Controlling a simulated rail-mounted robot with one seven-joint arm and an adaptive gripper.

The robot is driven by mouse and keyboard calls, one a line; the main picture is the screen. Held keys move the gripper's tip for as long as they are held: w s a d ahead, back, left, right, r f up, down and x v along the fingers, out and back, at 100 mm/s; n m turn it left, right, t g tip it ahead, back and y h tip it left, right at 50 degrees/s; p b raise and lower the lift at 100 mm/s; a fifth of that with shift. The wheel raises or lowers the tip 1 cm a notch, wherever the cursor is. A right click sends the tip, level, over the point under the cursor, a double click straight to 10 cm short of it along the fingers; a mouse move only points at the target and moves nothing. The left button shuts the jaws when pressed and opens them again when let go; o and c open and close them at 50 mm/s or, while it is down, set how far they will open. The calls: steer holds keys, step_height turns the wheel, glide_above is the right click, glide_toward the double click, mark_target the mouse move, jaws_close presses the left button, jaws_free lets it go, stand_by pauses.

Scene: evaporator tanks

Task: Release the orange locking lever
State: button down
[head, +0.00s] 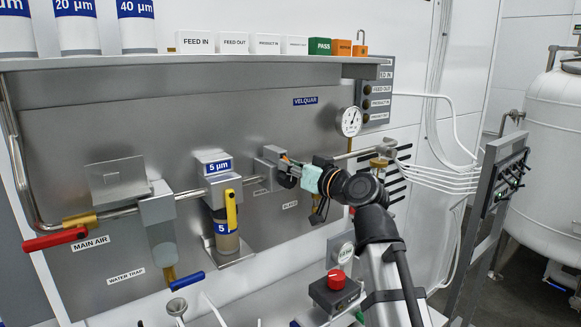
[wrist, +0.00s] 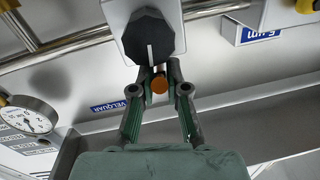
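The regulator block (head: 270,168) is a grey box on the steel panel, in line with the pipe. In the wrist view its black knob (wrist: 150,38) with a white line shows on the block's face. The orange locking lever (wrist: 159,85) shows as a small rounded orange end just below the knob. My gripper (wrist: 159,76) is at the block, with one fingertip on each side of the orange end. The fingertips are close together, and whether they press on it is unclear. In the head view my gripper (head: 290,172) hides most of the knob and lever.
Left of the block stand the 5 µm filter (head: 217,170) with a yellow lever and the red main air handle (head: 56,239). A pressure gauge (head: 350,121) is to the right. A shelf (head: 200,64) with labelled blocks juts out above.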

mark_target(286, 159)
steer(key=shift+r, duration=0.1)
steer(key=r+g+h+p, duration=0.1)
steer(key=p, duration=0.3)
steer(key=shift+r+g, duration=0.1)
steer(key=shift+g, duration=0.2)
steer(key=r+g+h+p, duration=0.1)
steer(key=p, duration=0.3)
steer(key=shift+d+g+h+p, duration=0.1)
steer(key=shift+g+h+p, duration=0.2)
steer(key=shift+g+h, duration=0.1)
steer(key=g+h+p, duration=0.1)
steer(key=p, duration=0.1)
steer(key=r+g+h+p, duration=0.1)
steer(key=g+p, duration=0.1)
steer(key=p, duration=0.1)
steer(key=shift+m+h+p, duration=0.3)
steer(key=shift+r+g+h+p, duration=0.1)
steer(key=shift+g+h+p, duration=0.7)
steer(key=shift+g+p, duration=0.3)
steer(key=c, duration=1.2)
jaws_free()
